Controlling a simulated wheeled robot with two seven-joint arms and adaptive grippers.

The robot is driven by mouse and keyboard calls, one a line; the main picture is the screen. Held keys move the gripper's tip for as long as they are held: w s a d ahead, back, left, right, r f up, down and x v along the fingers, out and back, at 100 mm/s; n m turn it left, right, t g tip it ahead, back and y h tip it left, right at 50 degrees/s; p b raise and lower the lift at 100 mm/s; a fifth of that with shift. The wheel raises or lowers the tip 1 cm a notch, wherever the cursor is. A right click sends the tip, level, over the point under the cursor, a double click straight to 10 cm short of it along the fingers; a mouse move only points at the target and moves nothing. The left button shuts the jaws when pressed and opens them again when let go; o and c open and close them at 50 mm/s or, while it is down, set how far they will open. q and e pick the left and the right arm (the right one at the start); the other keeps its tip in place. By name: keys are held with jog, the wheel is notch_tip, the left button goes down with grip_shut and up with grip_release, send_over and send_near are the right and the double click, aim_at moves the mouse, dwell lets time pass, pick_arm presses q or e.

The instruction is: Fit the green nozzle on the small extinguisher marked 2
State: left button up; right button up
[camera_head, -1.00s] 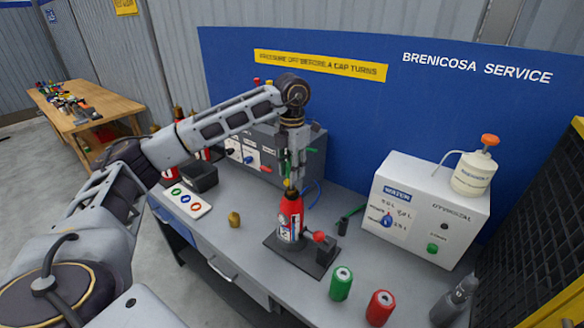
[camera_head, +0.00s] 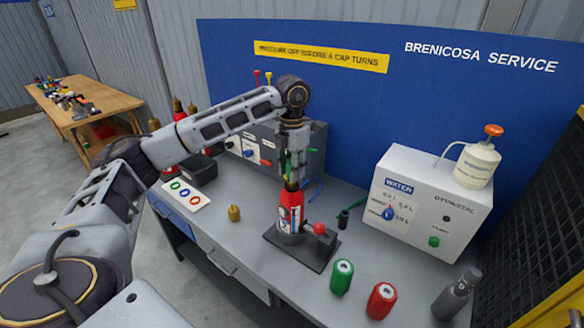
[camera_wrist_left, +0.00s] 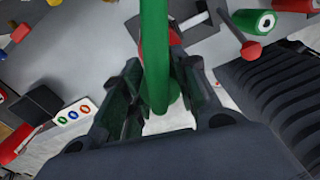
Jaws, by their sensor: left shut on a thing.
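My left gripper (camera_head: 291,168) points down over the small red extinguisher (camera_head: 291,208) and is shut on the green nozzle, which shows large between the fingers in the wrist view (camera_wrist_left: 154,60). The extinguisher stands upright in a dark holder base (camera_head: 302,248) with a red-knobbed lever beside it. The lower end of the nozzle is at the extinguisher's top. The fingers hide the joint, so I cannot tell whether it is seated. The label's number is too small to read. My right gripper is not in view.
A brass fitting (camera_head: 234,213) and a ring tray (camera_head: 181,196) lie left. The white water box (camera_head: 425,205) stands right.

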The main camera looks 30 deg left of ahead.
pick_arm(q)
jog(key=shift+f+b, duration=0.3)
jog(key=shift+f, duration=0.3)
jog(key=o, duration=1.2)
jog(key=shift+r, duration=6)
